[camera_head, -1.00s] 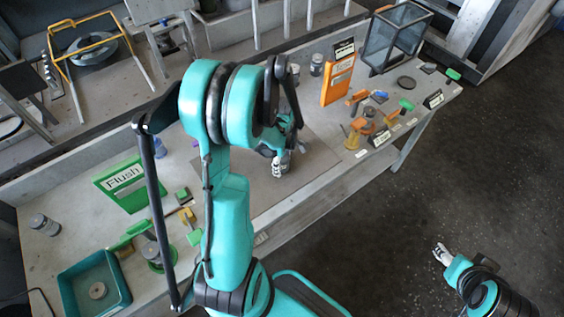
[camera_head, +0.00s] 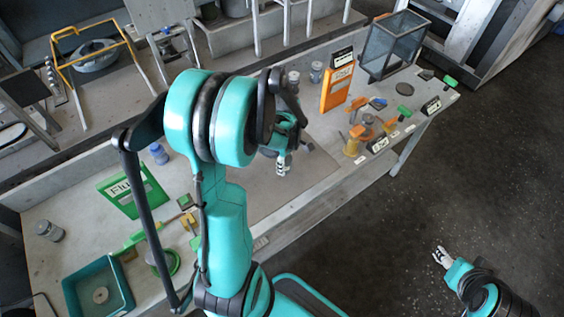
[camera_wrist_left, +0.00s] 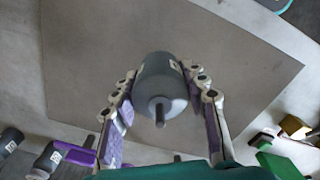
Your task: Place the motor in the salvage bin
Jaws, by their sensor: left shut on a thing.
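The motor (camera_wrist_left: 160,80) is a dark grey cylinder with a thin shaft, seen in the left wrist view. My left gripper (camera_wrist_left: 163,100) is shut on it, with purple-padded fingers on both sides. A grey mat lies behind the motor in that view. In the head view my left gripper (camera_head: 283,164) is over the middle of the bench, and the motor is hidden or too small to make out. My right gripper (camera_head: 441,257) hangs over the floor, apart from the bench, and its opening is unclear. No legible label identifies the salvage bin.
A teal tray (camera_head: 77,294) with a round part is at the bench's left end. A dark framed clear-walled box (camera_head: 393,48) stands at the far right end. A green sign (camera_head: 128,197), an orange panel (camera_head: 337,88) and several loose tools and parts stand around the grey mat (camera_head: 250,193).

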